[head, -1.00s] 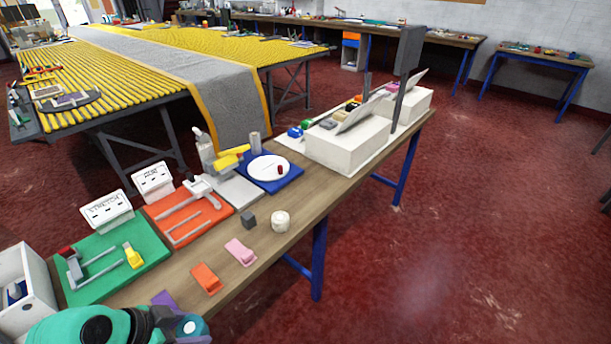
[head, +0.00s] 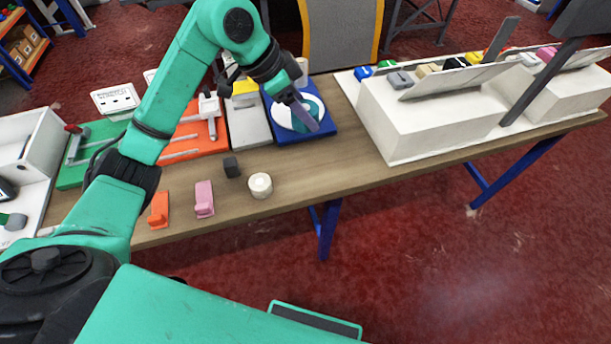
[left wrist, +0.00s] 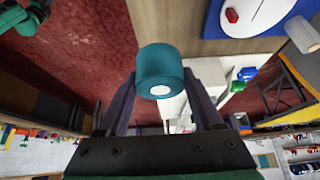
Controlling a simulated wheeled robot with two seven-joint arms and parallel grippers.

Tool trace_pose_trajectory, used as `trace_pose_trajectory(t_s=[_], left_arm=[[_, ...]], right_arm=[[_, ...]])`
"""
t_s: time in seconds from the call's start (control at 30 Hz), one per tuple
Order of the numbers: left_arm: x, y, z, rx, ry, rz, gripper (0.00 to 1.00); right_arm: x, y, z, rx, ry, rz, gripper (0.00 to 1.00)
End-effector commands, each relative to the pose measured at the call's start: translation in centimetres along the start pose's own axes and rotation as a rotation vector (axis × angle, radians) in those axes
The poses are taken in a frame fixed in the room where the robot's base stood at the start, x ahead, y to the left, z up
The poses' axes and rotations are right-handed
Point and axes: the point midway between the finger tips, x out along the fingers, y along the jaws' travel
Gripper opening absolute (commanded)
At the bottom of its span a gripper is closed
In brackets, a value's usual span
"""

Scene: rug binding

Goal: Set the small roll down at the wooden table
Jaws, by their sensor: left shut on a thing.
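My left gripper (head: 308,110) is shut on a small teal roll (head: 314,103). In the head view it overlaps the white disc on the blue board at the back of the wooden table (head: 350,172). In the left wrist view the teal roll (left wrist: 160,68) sits between the two dark fingers of the left gripper (left wrist: 160,90), its round end with a pale centre facing the camera. The roll looks held above the table; the exact gap cannot be told. My right gripper is not in view.
A white roll (head: 260,185), dark cube (head: 231,167), pink block (head: 204,199) and orange block (head: 159,210) stand near the front edge. White boxes (head: 430,120) fill the table's right part. Bare wood lies between the white roll and these boxes.

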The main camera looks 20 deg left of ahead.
Motion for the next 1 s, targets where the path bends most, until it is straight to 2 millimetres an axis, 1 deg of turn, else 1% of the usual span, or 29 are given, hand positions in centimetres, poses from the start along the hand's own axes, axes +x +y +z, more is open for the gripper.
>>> trace_pose_trajectory(t_s=[0.07, 0.23, 0.4, 0.5, 0.57, 0.73, 0.8, 1.0], left_arm=[[1.2, 0.1, 0.7, -0.005, -0.004, 0.005, 0.10], [5.9, 0.2, 3.4, -0.005, -0.004, 0.007, 0.10], [10.7, 0.1, 6.1, -0.004, -0.002, 0.005, 0.10], [12.5, 0.1, 7.1, -0.002, 0.001, 0.003, 0.10], [13.3, 0.0, 7.5, -0.001, 0.000, 0.001, 0.10], [16.2, 0.1, 9.2, -0.002, 0.001, 0.002, 0.10], [16.9, 0.0, 9.6, -0.001, 0.001, 0.000, 0.10], [17.0, 0.0, 9.6, 0.002, 0.002, -0.002, 0.10]], right_arm=[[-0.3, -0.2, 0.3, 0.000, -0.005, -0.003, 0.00], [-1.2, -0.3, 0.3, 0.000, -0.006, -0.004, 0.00], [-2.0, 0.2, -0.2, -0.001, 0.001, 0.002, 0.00], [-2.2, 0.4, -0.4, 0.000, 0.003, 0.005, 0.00], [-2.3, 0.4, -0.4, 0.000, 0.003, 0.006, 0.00], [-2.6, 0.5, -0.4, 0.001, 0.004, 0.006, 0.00], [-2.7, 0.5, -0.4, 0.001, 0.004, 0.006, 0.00], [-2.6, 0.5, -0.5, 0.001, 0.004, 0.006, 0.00]])
